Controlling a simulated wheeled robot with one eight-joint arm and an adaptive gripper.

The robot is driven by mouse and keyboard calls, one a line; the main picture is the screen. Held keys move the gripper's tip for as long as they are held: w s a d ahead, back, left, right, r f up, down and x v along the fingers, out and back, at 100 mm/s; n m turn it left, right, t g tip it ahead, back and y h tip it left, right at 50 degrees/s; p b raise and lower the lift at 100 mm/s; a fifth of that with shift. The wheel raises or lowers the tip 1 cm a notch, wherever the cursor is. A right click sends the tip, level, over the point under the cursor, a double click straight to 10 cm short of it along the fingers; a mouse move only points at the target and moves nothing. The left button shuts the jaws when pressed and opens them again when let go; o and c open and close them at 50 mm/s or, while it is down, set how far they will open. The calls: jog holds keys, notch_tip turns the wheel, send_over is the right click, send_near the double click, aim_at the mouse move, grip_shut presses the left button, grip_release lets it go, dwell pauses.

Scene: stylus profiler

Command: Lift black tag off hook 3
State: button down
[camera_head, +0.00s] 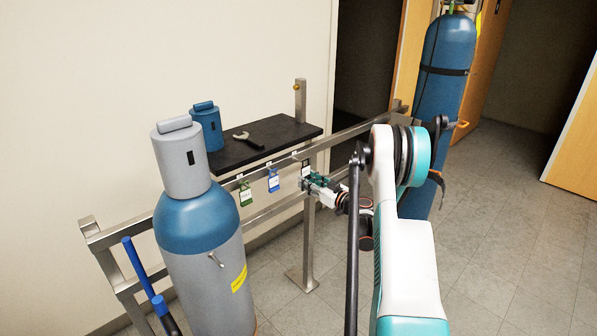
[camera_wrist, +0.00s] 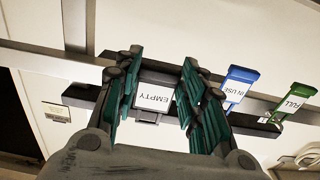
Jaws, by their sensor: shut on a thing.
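The black tag (camera_wrist: 153,98) has a white label reading EMPTY and sits between the green finger pads in the wrist view. My gripper (camera_wrist: 159,77) is shut on it, one finger on each side. In the head view the black tag (camera_head: 305,169) is a small dark shape on the rail, right of the other tags, with my gripper (camera_head: 314,183) at it. The hook behind it is hidden, so I cannot tell whether the tag still hangs on it.
A blue IN USE tag (camera_wrist: 237,84) and a green FULL tag (camera_wrist: 291,101) hang alongside. A black shelf (camera_head: 285,133) with a wrench (camera_head: 247,140) is behind. Another blue cylinder (camera_head: 447,50) stands at the back right.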

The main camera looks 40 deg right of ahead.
jog(key=shift+s+d, duration=0.15)
jog(key=shift+s, duration=1.9)
